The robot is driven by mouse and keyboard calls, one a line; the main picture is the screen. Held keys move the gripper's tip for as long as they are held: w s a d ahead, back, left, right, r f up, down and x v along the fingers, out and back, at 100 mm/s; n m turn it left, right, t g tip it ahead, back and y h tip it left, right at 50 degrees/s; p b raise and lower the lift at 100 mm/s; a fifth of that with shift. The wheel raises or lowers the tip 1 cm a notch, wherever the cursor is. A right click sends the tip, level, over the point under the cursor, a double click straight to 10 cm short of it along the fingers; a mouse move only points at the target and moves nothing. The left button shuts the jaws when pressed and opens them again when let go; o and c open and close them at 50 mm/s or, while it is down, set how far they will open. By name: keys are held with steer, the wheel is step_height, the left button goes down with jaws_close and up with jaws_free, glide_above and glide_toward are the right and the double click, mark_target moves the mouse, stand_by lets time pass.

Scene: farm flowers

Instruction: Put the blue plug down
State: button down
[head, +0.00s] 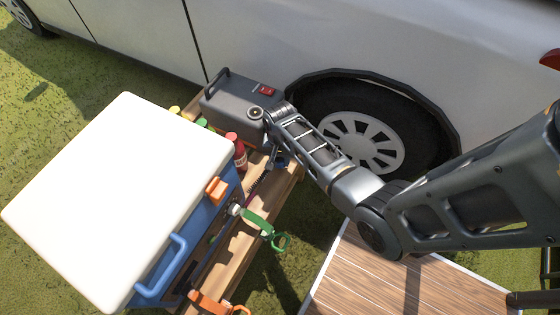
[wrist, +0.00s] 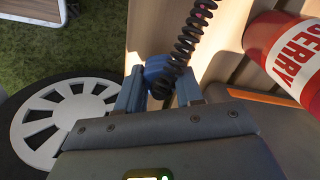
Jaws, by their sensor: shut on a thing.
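The blue plug (wrist: 156,68) is between the fingers of my gripper (wrist: 160,92) in the wrist view. A black coiled cable (wrist: 183,45) runs up from it. In the head view the blue plug (head: 281,162) is a small dark blue spot under the end of my arm, over the wooden bench (head: 287,185). My gripper (head: 274,155) is mostly hidden there by my wrist. I cannot tell whether the plug touches the wood.
A grey box with a red switch (head: 230,103) stands at the bench's far end. A red bottle (head: 240,157) stands close left of my gripper. A blue cooler with a white lid (head: 120,195) is further left. A car wheel (head: 365,140) is right.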

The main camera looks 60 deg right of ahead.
steer(key=shift+f, duration=0.55)
steer(key=shift+f, duration=0.4)
steer(key=shift+f+b, duration=0.25)
steer(key=shift+b, duration=0.15)
steer(key=c, duration=0.7)
jaws_free()
steer(key=shift+c, duration=0.2)
step_height(320, 180, up, 13)
steer(key=p, duration=0.3)
steer(key=shift+r+p, duration=0.15)
steer(key=shift+p, duration=0.2)
